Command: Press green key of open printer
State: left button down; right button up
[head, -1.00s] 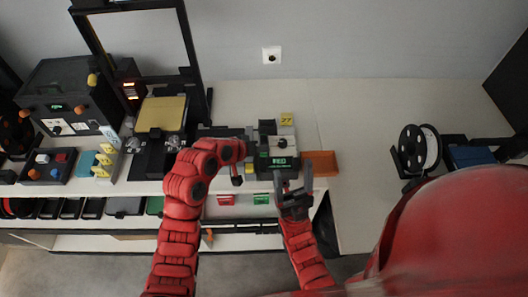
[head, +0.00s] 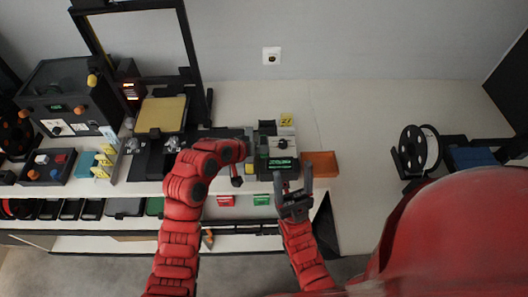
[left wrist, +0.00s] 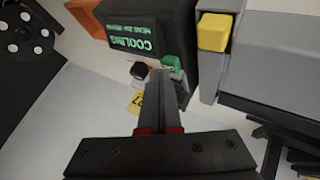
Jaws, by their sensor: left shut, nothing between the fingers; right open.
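The control box of the open printer shows a dark display (head: 283,163) with green text in the head view. In the left wrist view the display (left wrist: 130,35) reads "COOLING" with a smaller line, seen upside down. The green key (left wrist: 172,63) is at the display's corner, beside a black knob (left wrist: 138,71). My left gripper (left wrist: 161,72) is shut and empty, its tips right at the green key; I cannot tell whether they touch it. In the head view my left gripper (head: 259,149) reaches the box from the left. My right gripper (head: 293,183) is open and empty in front of the box.
An orange tray (head: 321,164) stands right of the box, with a yellow tag (head: 287,121) behind it. A spool (head: 419,149) stands farther right. The counter between tray and spool is clear.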

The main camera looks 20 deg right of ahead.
aim_at(261, 155)
pick_arm(q)
jog(key=shift+r, duration=0.65)
jog(key=shift+r+p, duration=1.05)
jog(key=shift+r, duration=1.45)
jog(key=shift+w, duration=0.1)
